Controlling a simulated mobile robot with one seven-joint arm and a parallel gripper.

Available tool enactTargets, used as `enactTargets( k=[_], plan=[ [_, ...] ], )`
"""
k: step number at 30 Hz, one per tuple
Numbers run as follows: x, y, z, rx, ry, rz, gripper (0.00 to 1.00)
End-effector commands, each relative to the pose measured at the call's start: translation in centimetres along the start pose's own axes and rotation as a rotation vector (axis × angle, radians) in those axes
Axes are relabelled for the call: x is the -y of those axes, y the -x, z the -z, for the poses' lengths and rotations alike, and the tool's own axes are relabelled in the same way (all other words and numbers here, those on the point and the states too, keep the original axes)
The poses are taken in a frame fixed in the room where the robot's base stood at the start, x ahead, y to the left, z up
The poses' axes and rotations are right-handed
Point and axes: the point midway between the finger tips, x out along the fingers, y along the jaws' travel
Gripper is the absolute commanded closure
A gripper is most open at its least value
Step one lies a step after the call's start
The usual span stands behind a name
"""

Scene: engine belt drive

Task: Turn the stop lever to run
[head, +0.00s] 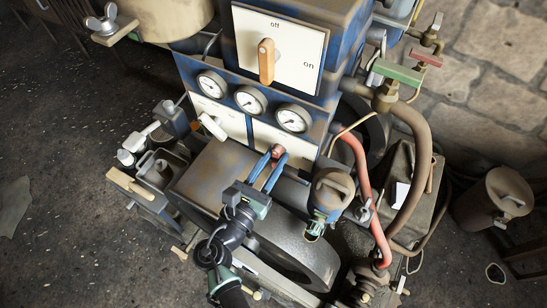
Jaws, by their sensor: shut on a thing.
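My gripper (276,158) reaches up from the bottom of the head view, its two blue fingers shut on a small red-tipped lever (278,150). This lever sits at the front of a white plate (262,133) under the gauges, and I take it to be the stop lever. The fingers hide part of it. Any stop or run marking on the plate is too small to read, so I cannot tell its exact setting.
A wooden switch handle (266,62) points down on an off/on panel above. Three gauges (249,99) and a white lever (213,127) are close by.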

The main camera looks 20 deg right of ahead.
Motion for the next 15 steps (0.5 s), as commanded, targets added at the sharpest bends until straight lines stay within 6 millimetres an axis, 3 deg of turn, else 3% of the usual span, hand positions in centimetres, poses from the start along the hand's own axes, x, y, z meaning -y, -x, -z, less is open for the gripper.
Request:
enactTargets(
  k=[8,15],
  plan=[
    [0.04,0.05,0.17,-0.001,-0.045,-0.001,1.00],
    [0.14,0.09,0.39,-0.002,-0.192,-0.002,1.00]
  ],
)
